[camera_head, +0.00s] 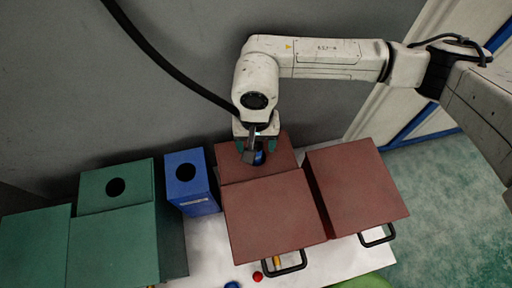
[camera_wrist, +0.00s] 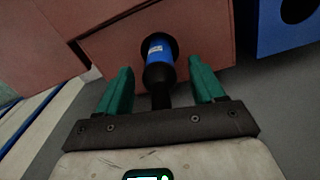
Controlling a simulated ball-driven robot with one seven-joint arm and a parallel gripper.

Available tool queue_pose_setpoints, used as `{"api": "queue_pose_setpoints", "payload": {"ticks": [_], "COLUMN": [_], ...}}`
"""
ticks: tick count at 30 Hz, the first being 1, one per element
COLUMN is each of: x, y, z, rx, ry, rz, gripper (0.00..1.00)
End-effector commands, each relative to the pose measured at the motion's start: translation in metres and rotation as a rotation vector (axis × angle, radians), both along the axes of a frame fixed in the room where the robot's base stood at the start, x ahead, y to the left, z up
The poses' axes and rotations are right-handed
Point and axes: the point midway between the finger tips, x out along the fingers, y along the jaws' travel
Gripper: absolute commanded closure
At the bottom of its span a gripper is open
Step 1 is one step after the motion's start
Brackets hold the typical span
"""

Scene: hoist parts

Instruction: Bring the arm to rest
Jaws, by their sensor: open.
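My arm reaches in from the right in the head view and bends down over the rear red-brown box (camera_head: 232,165). My gripper (camera_head: 259,150) is at that box, with its teal fingers pointing down. In the wrist view my gripper (camera_wrist: 160,66) is open, its two teal fingers spread apart. A blue cylinder with black parts (camera_wrist: 160,50) stands at the red-brown box face between the fingers, with gaps visible on both sides. The same blue piece (camera_head: 259,158) shows partly in the head view, mostly hidden by the gripper.
Another red-brown box (camera_head: 357,190) with a black handle (camera_head: 377,237) stands right. A blue box (camera_head: 187,181) with a round hole and green boxes (camera_head: 115,195) stand left. A small red ball (camera_head: 257,276) lies on the white tabletop (camera_head: 205,250). A grey wall is behind; a black cable hangs upper left.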

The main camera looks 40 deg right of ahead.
Motion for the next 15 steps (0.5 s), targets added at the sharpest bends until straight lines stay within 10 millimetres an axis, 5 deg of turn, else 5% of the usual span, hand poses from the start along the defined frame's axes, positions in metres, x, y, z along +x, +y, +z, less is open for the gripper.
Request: {"api": "queue_pose_setpoints", "payload": {"ticks": [6, 15], "x": [0.001, 0.000], "y": [-0.001, 0.000], "z": [0.041, 0.068], "rx": [-0.005, -0.001], "ry": [-0.004, 0.001], "rz": [0.002, 0.000], "gripper": [0.32, 0.32]}}
